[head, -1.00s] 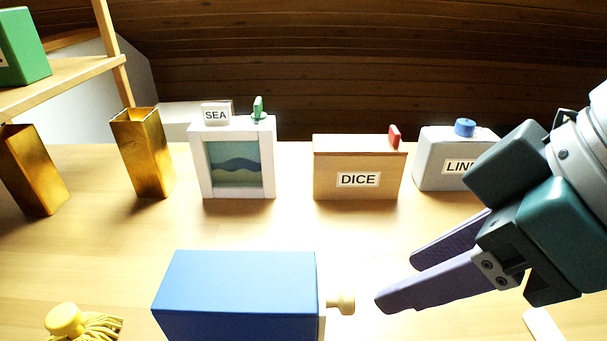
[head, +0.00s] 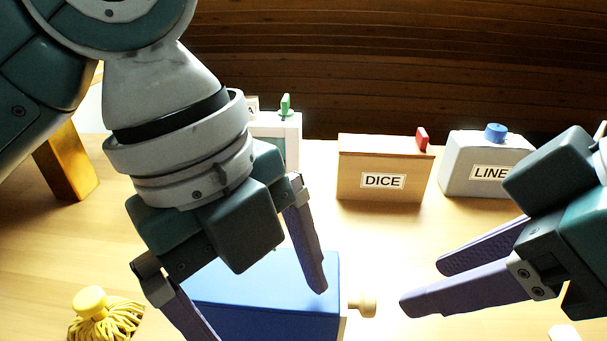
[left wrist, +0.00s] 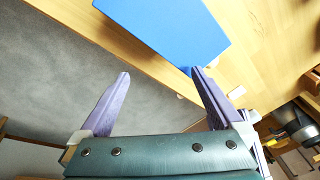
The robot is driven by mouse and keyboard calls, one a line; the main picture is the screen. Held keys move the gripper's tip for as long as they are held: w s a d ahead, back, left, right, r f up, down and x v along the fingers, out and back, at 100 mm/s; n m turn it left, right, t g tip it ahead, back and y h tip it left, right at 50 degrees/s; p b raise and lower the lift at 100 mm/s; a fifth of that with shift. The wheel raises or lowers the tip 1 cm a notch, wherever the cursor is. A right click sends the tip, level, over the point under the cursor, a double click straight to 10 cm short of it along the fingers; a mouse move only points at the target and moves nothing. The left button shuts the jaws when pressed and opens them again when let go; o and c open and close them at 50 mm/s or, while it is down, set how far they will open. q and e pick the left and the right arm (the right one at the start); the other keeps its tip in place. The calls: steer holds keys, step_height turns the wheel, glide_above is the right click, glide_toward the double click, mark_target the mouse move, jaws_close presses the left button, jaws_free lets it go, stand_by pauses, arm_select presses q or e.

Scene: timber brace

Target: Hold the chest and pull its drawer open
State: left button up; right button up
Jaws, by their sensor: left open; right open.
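The blue chest (head: 270,300) lies at the front middle of the table in the head view, with a pale wooden knob (head: 362,306) on its right end. My left gripper (head: 262,312) is open above the chest, one finger in front of its top and the other toward its near left side. In the left wrist view the chest (left wrist: 170,28) lies beyond the open fingers (left wrist: 158,72); whether a finger touches it I cannot tell. My right gripper (head: 418,285) is open and empty, its fingertips to the right of the knob, apart from it.
A DICE box (head: 385,170) and a grey LINE box (head: 485,165) stand at the back. A white-framed box (head: 288,130) and a gold vase (head: 68,162) are partly hidden by my left arm. A yellow tasselled thing (head: 95,312) lies front left. Table is clear between chest and boxes.

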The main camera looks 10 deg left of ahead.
mark_target(261, 274)
arm_select(q)
steer(key=w+n, duration=0.1)
steer(key=n, duration=0.1)
steer(key=w+a+r+n+y, duration=0.1)
steer(key=n, duration=0.1)
steer(key=w+a+n+y, duration=0.1)
steer(key=w+n, duration=0.1)
steer(key=n, duration=0.1)
steer(key=shift+a+r, duration=0.1)
steer(key=shift+r, duration=0.1)
steer(key=shift+w+a+r+n+y, duration=0.1)
steer(key=shift+w+a+n+y, duration=0.25)
steer(key=shift+n, duration=0.45)
steer(key=shift+d+f, duration=0.15)
steer(key=shift+f, duration=0.4)
step_height(261, 274, down, 11)
steer(key=shift+r, duration=0.1)
steer(key=c, duration=1.2)
steer(key=shift+c, duration=0.2)
